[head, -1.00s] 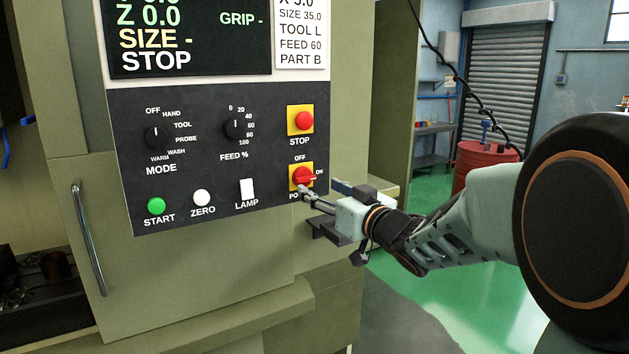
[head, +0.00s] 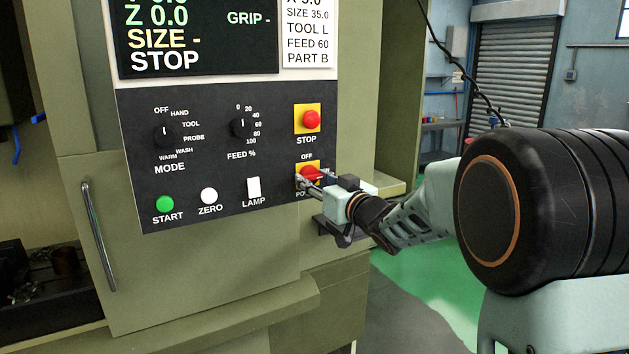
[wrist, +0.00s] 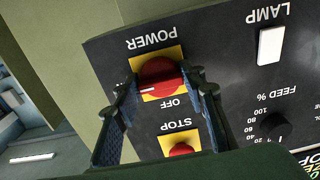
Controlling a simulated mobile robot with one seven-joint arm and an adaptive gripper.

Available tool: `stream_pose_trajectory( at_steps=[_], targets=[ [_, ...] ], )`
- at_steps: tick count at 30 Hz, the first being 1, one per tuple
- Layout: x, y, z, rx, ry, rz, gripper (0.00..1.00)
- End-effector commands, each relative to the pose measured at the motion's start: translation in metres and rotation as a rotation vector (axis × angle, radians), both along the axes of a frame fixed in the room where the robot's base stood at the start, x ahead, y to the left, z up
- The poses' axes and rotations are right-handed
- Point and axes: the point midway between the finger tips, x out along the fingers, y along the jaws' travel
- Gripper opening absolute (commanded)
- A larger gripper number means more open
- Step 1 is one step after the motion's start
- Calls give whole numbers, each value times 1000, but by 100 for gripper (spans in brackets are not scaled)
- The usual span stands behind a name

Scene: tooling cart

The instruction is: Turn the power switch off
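The red power switch knob (head: 311,171) sits on a yellow plate at the lower right of the dark control panel (head: 225,140). In the wrist view, upside down, the power knob (wrist: 160,72) shows a white mark pointing left, toward the panel's ON side. OFF is printed above the knob on the panel. My gripper (head: 307,186) is at the knob, hiding its lower part in the head view. In the wrist view my gripper's (wrist: 161,80) fingers are apart, one on each side of the knob. Whether they touch it I cannot tell.
The red STOP button (head: 311,119) on its yellow plate is just above the power switch, and shows between my fingers in the wrist view. The white LAMP switch (head: 253,187) is to the left. A door handle (head: 97,235) stands out at lower left.

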Motion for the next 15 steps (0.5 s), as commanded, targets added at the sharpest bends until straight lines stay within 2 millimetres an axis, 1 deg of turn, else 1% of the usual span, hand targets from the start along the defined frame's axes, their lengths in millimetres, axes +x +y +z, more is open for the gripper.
stream_pose_trajectory(
  at_steps=[1, 6, 15],
  targets=[
    [0, 0, 0, 0, 0, 0, 30],
    [0, 0, 0, 0, 0, 0, 13],
    [0, -1, -2, -32, -22, -1, 13]
  ],
)
